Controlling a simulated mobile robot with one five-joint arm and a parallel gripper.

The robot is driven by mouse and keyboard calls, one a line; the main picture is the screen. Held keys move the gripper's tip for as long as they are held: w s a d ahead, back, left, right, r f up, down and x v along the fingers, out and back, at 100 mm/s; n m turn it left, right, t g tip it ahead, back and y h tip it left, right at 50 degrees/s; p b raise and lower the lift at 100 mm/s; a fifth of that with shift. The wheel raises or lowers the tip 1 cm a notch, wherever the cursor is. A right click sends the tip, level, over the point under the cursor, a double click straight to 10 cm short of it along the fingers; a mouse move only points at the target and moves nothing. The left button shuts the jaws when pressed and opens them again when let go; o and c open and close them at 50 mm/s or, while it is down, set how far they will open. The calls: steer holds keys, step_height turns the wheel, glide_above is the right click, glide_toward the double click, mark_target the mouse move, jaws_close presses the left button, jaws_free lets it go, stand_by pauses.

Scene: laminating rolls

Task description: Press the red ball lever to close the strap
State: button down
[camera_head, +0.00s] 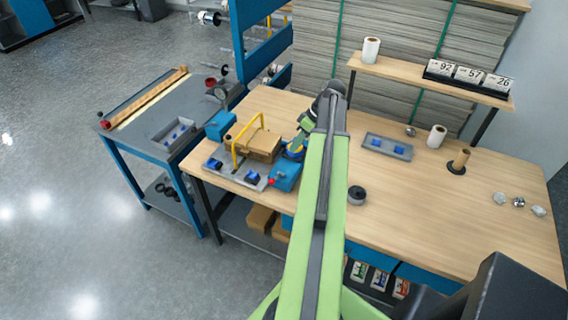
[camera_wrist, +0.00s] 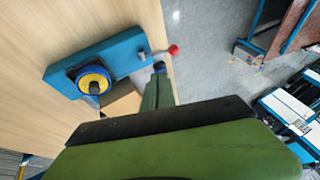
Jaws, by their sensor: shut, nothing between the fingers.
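The red ball (camera_wrist: 173,50) sits on the end of a short lever at the right end of a blue machine body (camera_wrist: 115,60). A yellow-and-blue reel (camera_wrist: 93,80) is on that body. In the head view the red ball (camera_head: 271,181) shows small beside the blue body (camera_head: 285,178), partly behind my arm. My gripper (camera_wrist: 158,72) is shut and empty, its tip close below and left of the ball; I cannot tell whether they touch. A cardboard box (camera_head: 263,145) stands under a yellow arch (camera_head: 236,150). The strap cannot be made out.
The wooden bench (camera_head: 420,215) has free room right of my arm. A dark round part (camera_head: 357,195), a grey tray (camera_head: 387,147) and a white roll (camera_head: 437,136) stand there. A side table (camera_head: 140,135) is at the left.

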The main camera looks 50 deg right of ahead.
steer(key=b, duration=0.8)
glide_toward(276, 177)
steer(key=x, duration=0.3)
steer(key=shift+w+d, duration=0.2)
steer(key=shift+w, duration=0.1)
steer(key=a, duration=0.1)
steer(key=a+f+b, duration=0.1)
steer(key=a, duration=0.1)
steer(key=shift+a+f, duration=0.2)
